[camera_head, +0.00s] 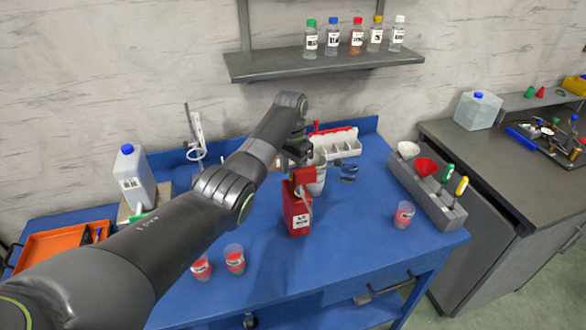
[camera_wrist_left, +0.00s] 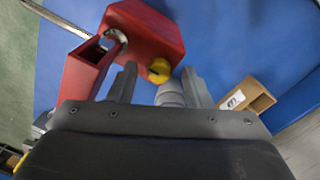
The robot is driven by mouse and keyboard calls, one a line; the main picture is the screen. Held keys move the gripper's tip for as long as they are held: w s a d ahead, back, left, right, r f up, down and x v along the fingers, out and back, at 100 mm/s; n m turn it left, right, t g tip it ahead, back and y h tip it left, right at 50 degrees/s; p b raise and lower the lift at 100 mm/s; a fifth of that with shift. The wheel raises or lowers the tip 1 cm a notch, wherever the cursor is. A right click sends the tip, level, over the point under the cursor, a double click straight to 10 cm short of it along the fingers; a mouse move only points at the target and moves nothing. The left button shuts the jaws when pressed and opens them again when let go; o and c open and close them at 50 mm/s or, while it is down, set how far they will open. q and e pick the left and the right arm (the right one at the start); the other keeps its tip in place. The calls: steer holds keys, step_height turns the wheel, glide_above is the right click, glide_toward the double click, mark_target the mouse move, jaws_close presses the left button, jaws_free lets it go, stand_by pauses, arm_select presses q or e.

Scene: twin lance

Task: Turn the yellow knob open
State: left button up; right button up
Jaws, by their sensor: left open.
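The yellow knob (camera_wrist_left: 159,70) shows in the left wrist view on the edge of a red can (camera_wrist_left: 145,32). In the head view the red can (camera_head: 296,212) stands upright on the blue table, and the knob is hidden there. My left gripper (camera_head: 297,160) is above and behind the can's top. In the left wrist view my left gripper (camera_wrist_left: 158,82) is open, with the knob just beyond and between its fingertips. I cannot tell whether they touch it. A grey ridged part shows between the fingers. My right gripper is not in view.
A red open-ended box (camera_wrist_left: 85,70) and a metal spout sit beside the knob. Labelled cups (camera_head: 235,260) stand in front left, another cup (camera_head: 404,215) at right. A white tray (camera_head: 338,146) is behind. The table's front middle is clear.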

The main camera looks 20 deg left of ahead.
arm_select(q)
jaws_close()
stand_by(0.3)
